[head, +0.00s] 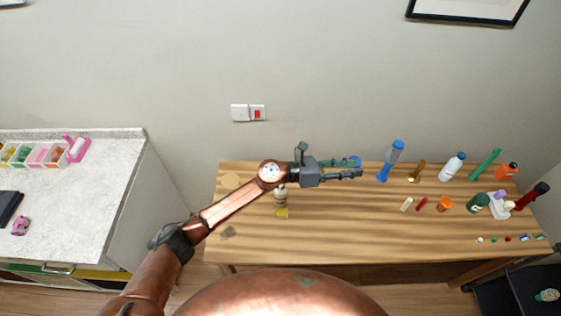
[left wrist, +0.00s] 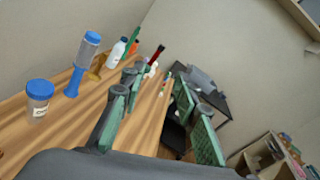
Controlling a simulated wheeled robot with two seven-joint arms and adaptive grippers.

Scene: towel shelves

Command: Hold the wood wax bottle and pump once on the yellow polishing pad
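My left gripper (head: 362,169) is over the table's back half, to the right of both, pointing right. Its fingers are apart with nothing between them, as the left wrist view (left wrist: 158,105) also shows. The right gripper is not in view.
A blue-lidded jar (left wrist: 40,96) and a blue bottle (head: 390,161) stand near the left gripper. Several bottles and small items crowd the table's right side. The table's front middle is clear.

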